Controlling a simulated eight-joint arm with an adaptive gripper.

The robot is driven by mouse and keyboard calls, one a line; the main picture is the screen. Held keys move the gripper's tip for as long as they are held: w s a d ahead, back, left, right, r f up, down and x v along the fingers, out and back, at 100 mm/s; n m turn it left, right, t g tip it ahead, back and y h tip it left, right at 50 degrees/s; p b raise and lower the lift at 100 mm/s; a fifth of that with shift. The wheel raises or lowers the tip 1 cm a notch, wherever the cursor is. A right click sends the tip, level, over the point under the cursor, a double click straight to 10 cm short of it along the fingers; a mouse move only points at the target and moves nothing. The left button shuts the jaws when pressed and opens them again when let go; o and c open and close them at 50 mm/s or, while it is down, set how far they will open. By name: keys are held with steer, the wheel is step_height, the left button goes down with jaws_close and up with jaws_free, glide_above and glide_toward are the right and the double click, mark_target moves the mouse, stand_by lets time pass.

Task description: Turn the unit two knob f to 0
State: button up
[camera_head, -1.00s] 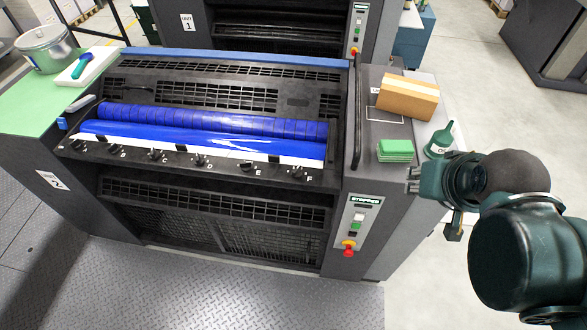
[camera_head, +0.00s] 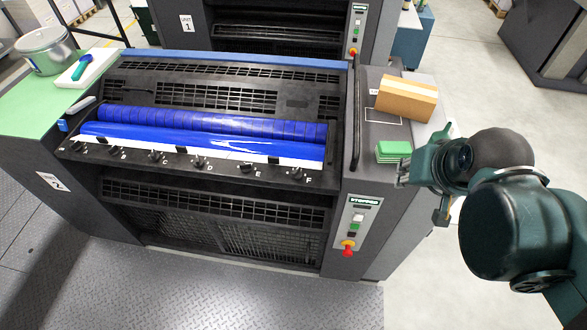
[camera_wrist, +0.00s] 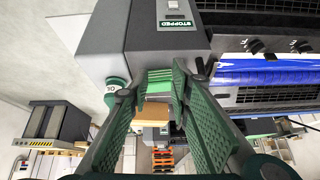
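Unit two (camera_head: 54,181) is the dark press with the blue rollers. Its knob f (camera_head: 297,174) is the small black knob at the right end of the knob row, beside the letter F. Its pointer is too small to read. In the wrist view, which is upside down, knob f (camera_wrist: 254,45) is the knob nearest the control panel, right of my fingers.
The panel marked STOPPED (camera_head: 355,222) has a red button (camera_head: 347,250). A green stack (camera_head: 393,151) and a cardboard box (camera_head: 407,97) sit on the cabinet top near my gripper. Space before the knobs is clear.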

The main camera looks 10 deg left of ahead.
steer(key=w+a+m+g+p, duration=0.1)
steer(key=w+a+g+p, duration=0.1)
steer(key=w+a, duration=0.3)
steer(key=m+g+p, duration=0.4)
steer(key=g+p, duration=0.1)
steer(key=p, duration=0.3)
glide_above(293, 173)
steer(key=shift+s+f, duration=0.1)
steer(key=shift+f, duration=3.6)
steer(key=shift+f, duration=0.1)
steer(key=shift+f, duration=3.8)
steer(key=shift+d, duration=0.1)
jaws_close()
